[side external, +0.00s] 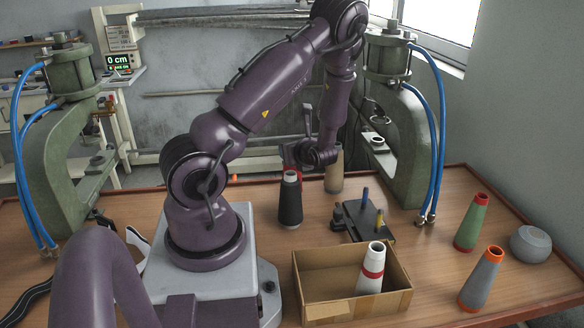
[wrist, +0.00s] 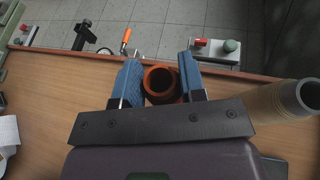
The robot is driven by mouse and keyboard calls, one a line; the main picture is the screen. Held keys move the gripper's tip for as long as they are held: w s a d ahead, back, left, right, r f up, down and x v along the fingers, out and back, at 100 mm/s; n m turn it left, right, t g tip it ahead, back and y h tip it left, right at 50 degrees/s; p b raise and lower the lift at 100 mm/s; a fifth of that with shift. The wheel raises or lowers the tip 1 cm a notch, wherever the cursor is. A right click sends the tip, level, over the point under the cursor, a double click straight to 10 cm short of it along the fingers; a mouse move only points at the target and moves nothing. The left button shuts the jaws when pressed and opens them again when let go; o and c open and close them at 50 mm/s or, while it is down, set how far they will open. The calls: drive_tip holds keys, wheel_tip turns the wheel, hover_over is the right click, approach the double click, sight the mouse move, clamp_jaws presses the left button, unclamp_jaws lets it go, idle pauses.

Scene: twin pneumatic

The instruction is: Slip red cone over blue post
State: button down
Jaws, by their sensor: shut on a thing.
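In the wrist view, my gripper (wrist: 160,72) has its two blue fingers shut on a hollow cone with an orange-red rim (wrist: 160,84). In the side view my gripper (side external: 308,158) is low over the back middle of the table, its fingers hard to make out. A black cone with a red top (side external: 290,202) shows right by it. I cannot tell for sure that this is the held cone, or whether it touches the table. The blue post (side external: 365,196) stands upright on a dark base (side external: 358,226), right of the black cone, beside a yellow post (side external: 380,218).
A beige cone (side external: 334,172) stands close behind my gripper, at right in the wrist view (wrist: 285,100). A cardboard box (side external: 330,300) holds a white cone with a red band (side external: 371,268). Green (side external: 471,222) and grey (side external: 482,279) cones and a round speaker (side external: 530,244) stand right. Green presses (side external: 408,140) flank the table.

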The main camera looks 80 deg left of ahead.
drive_tip(key=shift+r, duration=0.1)
wheel_tip(320, 180, up, 20)
drive_tip(key=w+d+m+t, duration=0.25)
drive_tip(key=w+d, duration=0.25)
drive_tip(key=w, duration=0.4)
drive_tip(key=w+d+m+t, duration=0.25)
drive_tip(key=w+d, duration=0.25)
drive_tip(key=w, duration=0.3)
drive_tip(key=shift+t, duration=0.4)
drive_tip(key=f, duration=0.5)
drive_tip(key=shift+w, duration=0.3)
drive_tip(key=shift+d, duration=0.1)
